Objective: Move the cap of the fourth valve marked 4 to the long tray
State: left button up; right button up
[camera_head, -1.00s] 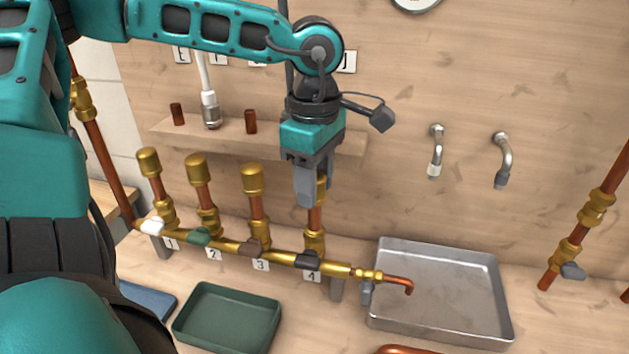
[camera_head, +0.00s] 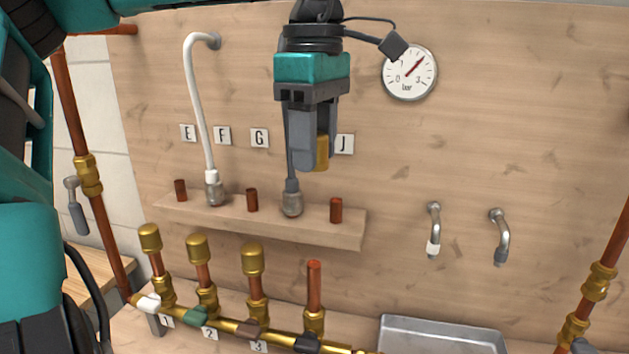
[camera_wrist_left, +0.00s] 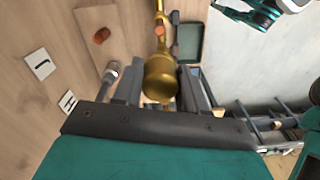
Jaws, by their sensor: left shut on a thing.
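My left gripper (camera_head: 312,150) is shut on a brass cap (camera_head: 322,152) and holds it high in front of the wall, above the shelf. In the left wrist view the cap (camera_wrist_left: 159,80) sits between the fingers. The fourth valve's copper pipe (camera_head: 314,285) stands bare, with no cap on its top. The other three valves still carry their brass caps (camera_head: 252,259). The long tray cannot be told for sure; a metal tray (camera_head: 440,324) shows only its far part at the bottom right.
A wooden shelf (camera_head: 270,222) with copper stubs and hose ends runs along the wall below the gripper. A pressure gauge (camera_head: 409,73) and two metal spouts (camera_head: 433,230) are on the wall to the right. A green tray (camera_wrist_left: 188,42) shows in the wrist view.

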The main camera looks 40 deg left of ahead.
pick_arm(q)
jog(key=shift+r+p, duration=0.65)
jog(key=shift+r, duration=2.35)
jog(key=shift+s, duration=0.1)
